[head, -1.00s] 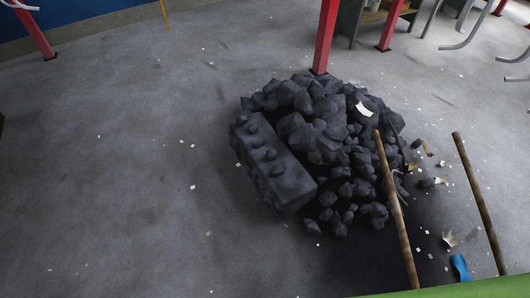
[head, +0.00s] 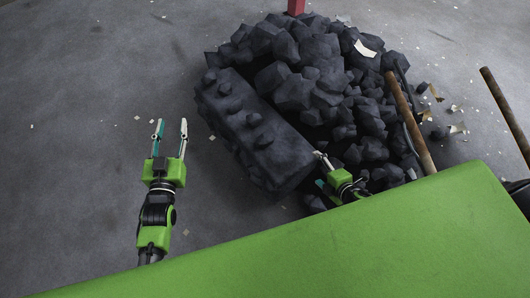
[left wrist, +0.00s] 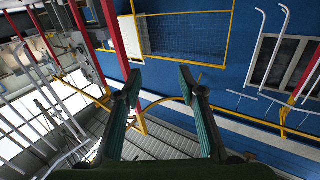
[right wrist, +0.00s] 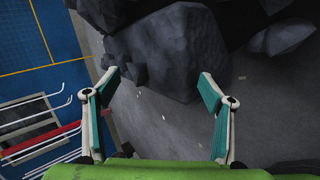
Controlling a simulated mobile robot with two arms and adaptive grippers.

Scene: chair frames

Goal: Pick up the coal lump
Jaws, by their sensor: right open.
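A heap of dark grey coal lumps (head: 295,85) lies on the floor in the head view. A long studded dark block (head: 255,135) leans against its left side. Which lump is meant cannot be told. My right gripper (head: 319,170) is open at the near edge of the heap, by the block's lower right end. In the right wrist view a large faceted coal lump (right wrist: 175,50) is beyond the open, empty fingers (right wrist: 160,78). My left gripper (head: 171,124) is open and empty, left of the block; its spread fingers (left wrist: 160,78) face the blue wall.
A brown wooden handle (head: 408,125) leans at the heap's right, and another (head: 505,110) stands farther right. A red post (head: 296,7) rises behind the heap. Paper scraps (head: 365,49) lie about.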

